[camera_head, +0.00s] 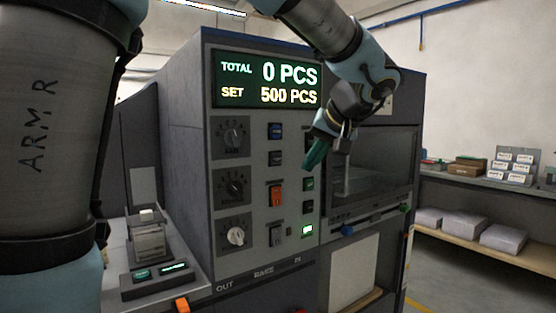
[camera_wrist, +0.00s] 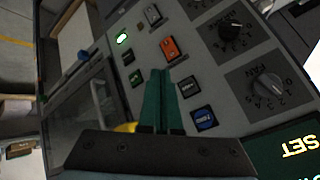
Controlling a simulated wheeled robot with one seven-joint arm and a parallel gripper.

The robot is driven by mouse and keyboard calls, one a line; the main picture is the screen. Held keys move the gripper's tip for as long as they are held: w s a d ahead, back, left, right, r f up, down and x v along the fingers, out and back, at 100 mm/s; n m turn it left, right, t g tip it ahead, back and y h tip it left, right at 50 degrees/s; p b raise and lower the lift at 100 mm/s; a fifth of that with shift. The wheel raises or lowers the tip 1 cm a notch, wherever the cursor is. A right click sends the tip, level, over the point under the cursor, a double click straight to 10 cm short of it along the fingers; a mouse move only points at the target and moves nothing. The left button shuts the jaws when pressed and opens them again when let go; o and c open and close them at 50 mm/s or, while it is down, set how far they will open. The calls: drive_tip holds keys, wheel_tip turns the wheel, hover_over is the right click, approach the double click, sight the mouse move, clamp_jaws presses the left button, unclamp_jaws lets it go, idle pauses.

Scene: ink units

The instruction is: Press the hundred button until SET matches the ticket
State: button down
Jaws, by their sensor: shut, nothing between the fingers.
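The counting machine's display (camera_head: 268,81) reads TOTAL 0 PCS and SET 500 PCS. Below it, the panel carries a blue button (camera_head: 275,131), a dark button (camera_head: 275,158), an orange switch (camera_head: 276,193) and a right column with a green button (camera_head: 308,184). The button labels are too small to read, so I cannot tell which is the hundred button. No ticket is legible. My gripper (camera_head: 312,160) is shut and empty in front of the right column, hiding part of it. In the wrist view its green fingers (camera_wrist: 161,78) point between the dark button (camera_wrist: 189,87) and green button (camera_wrist: 135,78); contact is unclear.
Several knobs (camera_head: 235,187) line the panel's left side. A windowed chamber (camera_head: 375,170) is right of the buttons. A small device (camera_head: 158,276) stands at lower left. Shelves (camera_head: 480,240) with paper stacks are at far right.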

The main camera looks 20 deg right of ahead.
drive_tip(key=p, duration=0.3)
approach(278, 164)
drive_tip(key=shift+s+f+x, duration=0.15)
drive_tip(key=shift+x, duration=0.7)
drive_tip(key=shift+s+f+x, duration=0.1)
drive_tip(key=shift+x, duration=0.8)
drive_tip(key=shift+s+f+x, duration=0.15)
drive_tip(key=shift+x, duration=0.7)
drive_tip(key=shift+d, duration=0.2)
drive_tip(key=shift+w+a+b, duration=0.1)
drive_tip(key=shift+w+b, duration=0.25)
drive_tip(key=shift+b, duration=0.1)
drive_tip(key=shift+w+a, duration=0.15)
drive_tip(key=shift+w, duration=0.35)
drive_tip(key=shift+s, duration=0.1)
idle(0.4)
drive_tip(key=shift+s+d+b, duration=0.25)
drive_tip(key=shift+s+b, duration=0.4)
drive_tip(key=shift+s, duration=0.15)
